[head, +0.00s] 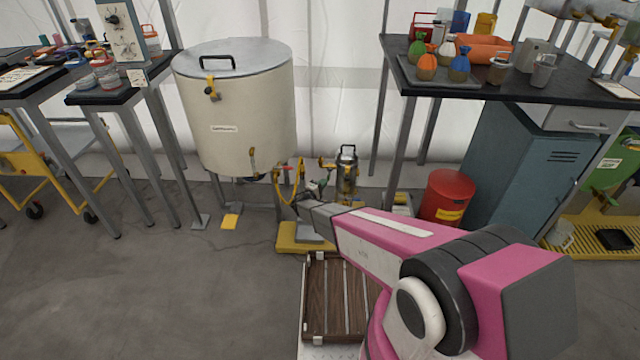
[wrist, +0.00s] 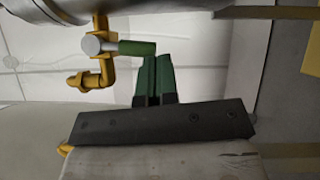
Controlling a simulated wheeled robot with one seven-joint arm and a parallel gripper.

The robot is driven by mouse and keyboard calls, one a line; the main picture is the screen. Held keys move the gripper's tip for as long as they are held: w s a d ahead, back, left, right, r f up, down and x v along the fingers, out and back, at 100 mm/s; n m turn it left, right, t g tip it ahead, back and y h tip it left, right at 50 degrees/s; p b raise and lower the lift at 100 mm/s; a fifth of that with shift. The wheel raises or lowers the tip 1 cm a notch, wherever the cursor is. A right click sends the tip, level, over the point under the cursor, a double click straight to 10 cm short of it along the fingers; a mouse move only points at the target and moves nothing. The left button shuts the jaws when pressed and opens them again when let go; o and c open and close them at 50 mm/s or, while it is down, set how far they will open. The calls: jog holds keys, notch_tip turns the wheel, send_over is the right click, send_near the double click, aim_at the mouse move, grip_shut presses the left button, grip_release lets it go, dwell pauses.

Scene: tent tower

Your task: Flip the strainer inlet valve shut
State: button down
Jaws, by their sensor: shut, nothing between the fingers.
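In the wrist view a valve with a short green lever (wrist: 136,48) and a round grey hub (wrist: 92,45) sits on a bent yellow pipe (wrist: 104,72). The lever lies sideways, pointing right toward my fingers. My gripper (wrist: 154,60) is shut and empty, its green finger pads together. The fingertips are close beside the lever's free end; I cannot tell whether they touch. In the head view my gripper (head: 318,188) is low between the large cream tank and the small metal strainer (head: 347,172). The green lever is hard to make out there.
The cream tank (head: 240,115) stands left, with a red-handled valve (head: 285,168) and yellow hose at its lower right. A yellow base (head: 292,238) and slatted wooden crate (head: 340,300) are below my arm. A red bin (head: 447,198) stands right.

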jog(key=shift+d+f, duration=0.15)
jog(key=shift+d, duration=0.2)
dwell(0.3)
jog(key=w+a+f+v, duration=0.1)
jog(key=a+v, duration=0.1)
jog(key=v, duration=1)
jog(key=shift+a, duration=0.25)
